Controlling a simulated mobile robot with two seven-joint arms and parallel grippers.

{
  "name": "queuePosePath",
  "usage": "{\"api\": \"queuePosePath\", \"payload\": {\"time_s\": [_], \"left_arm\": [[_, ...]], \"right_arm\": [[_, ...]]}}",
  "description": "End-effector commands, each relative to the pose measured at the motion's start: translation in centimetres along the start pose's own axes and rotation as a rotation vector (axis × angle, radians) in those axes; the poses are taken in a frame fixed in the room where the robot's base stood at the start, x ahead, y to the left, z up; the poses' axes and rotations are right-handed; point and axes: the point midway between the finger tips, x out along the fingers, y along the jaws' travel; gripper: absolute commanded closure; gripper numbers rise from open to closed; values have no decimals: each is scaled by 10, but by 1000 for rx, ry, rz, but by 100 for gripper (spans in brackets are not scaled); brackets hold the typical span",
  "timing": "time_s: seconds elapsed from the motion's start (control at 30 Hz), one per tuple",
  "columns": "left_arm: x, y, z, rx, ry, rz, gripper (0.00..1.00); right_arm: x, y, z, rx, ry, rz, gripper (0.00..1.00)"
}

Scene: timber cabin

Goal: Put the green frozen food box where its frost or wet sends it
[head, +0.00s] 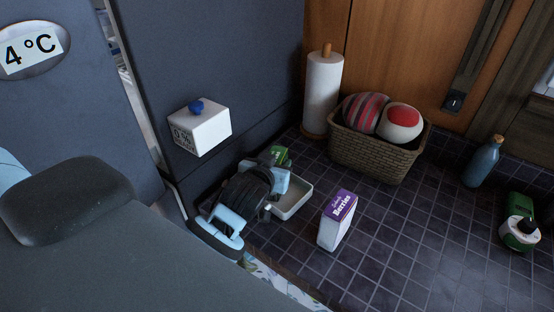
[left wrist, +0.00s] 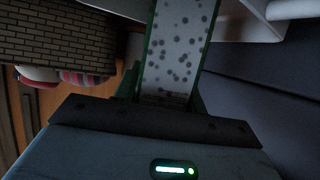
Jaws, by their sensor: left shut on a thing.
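The arm hides most of the box in the head view. In the left wrist view the box (left wrist: 178,50) shows a pale face with scattered dark grey spots and green edges; I cannot tell whether the spots are frost or wet. The white tray (head: 295,200) is on the dark tiled counter, partly hidden by my gripper. A dark cabinet with a "4 °C" plate (head: 32,50) stands at the left, a narrow gap beside its door. My right gripper is not in view.
A purple and white Berries box (head: 337,220) stands right of the tray. A paper roll (head: 323,92), a basket (head: 370,156) of balls, a blue bottle (head: 482,163) and a green-white item (head: 520,225) stand farther off.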

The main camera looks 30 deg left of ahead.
Motion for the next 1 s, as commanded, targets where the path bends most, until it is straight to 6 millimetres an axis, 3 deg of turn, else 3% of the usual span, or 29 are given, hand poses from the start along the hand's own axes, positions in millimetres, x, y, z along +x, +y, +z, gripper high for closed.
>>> {"api": "queuePosePath", "payload": {"time_s": [0.37, 0.4, 0.53, 1.0], "left_arm": [[1, 0, 3, -1, 0, 1, 92], [1, 0, 4, -1, -2, 0, 54], [1, 0, 3, -1, -2, 0, 37], [1, 0, -3, -1, 0, 1, 37]], "right_arm": [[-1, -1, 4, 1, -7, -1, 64], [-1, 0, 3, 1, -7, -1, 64], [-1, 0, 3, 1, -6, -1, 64], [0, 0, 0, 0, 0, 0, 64]]}}
